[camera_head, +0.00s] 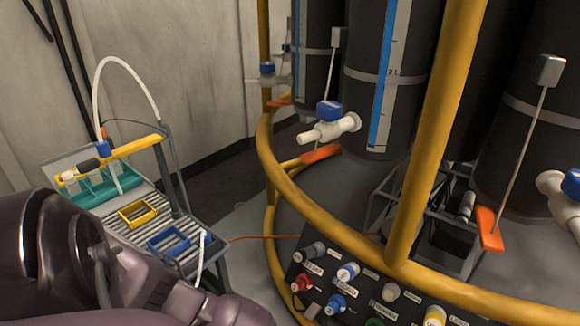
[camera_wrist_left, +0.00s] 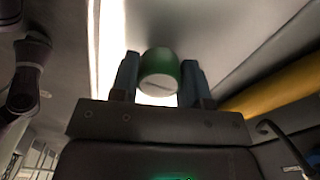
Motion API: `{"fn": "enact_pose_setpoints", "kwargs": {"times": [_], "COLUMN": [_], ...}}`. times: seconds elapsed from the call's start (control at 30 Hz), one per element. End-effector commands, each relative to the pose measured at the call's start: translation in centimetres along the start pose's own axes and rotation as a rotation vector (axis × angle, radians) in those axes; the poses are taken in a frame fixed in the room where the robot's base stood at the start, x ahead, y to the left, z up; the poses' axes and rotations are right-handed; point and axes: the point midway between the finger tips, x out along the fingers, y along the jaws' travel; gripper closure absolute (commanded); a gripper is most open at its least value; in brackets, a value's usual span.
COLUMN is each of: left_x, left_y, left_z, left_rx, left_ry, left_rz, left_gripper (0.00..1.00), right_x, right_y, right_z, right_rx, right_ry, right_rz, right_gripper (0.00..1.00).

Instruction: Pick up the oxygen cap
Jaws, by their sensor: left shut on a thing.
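A green cap (camera_wrist_left: 160,66) with a pale round end face shows in the left wrist view. My left gripper (camera_wrist_left: 161,80) is shut on it, one blue-grey finger on each side. The marking on its face is too small to read, so I cannot tell if it is the oxygen cap. In the head view, my dark left arm fills the lower left corner, and neither its fingers nor the held cap show there. My right gripper is in neither view.
A dark panel (camera_head: 402,313) with coloured, labelled fittings stands at the bottom centre. A yellow rail (camera_head: 310,213) curves around tall dark cylinders (camera_head: 365,100). A metal rack (camera_head: 180,215) at left holds a teal tray (camera_head: 85,193), a yellow frame (camera_head: 137,213) and a blue frame (camera_head: 168,241).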

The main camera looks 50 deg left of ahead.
Motion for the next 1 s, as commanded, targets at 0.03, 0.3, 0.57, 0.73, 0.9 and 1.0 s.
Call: {"fn": "enact_pose_setpoints", "kwargs": {"times": [0.03,0.3,0.57,0.73,0.9,1.0], "left_x": [-1.5,-8.4,-14.5,-17.2,-18.5,-18.8], "left_y": [-0.5,-0.7,-0.5,-0.3,-0.1,-0.1], "left_z": [-0.2,-0.3,-0.2,-0.1,-0.1,-0.1], "left_rx": [0.000,0.002,0.001,0.000,0.000,0.000], "left_ry": [0.005,0.009,0.006,0.004,0.002,0.002], "left_rz": [-0.011,-0.019,-0.014,-0.010,-0.005,-0.003], "left_gripper": [0.80,0.80,0.80,0.80,0.80,0.80], "right_x": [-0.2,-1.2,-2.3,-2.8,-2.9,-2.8], "right_y": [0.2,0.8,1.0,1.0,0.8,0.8], "right_z": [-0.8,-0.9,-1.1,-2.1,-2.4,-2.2], "right_rx": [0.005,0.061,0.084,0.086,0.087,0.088], "right_ry": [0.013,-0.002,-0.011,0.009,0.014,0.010], "right_rz": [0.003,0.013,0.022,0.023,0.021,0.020], "right_gripper": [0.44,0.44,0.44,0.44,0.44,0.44]}}
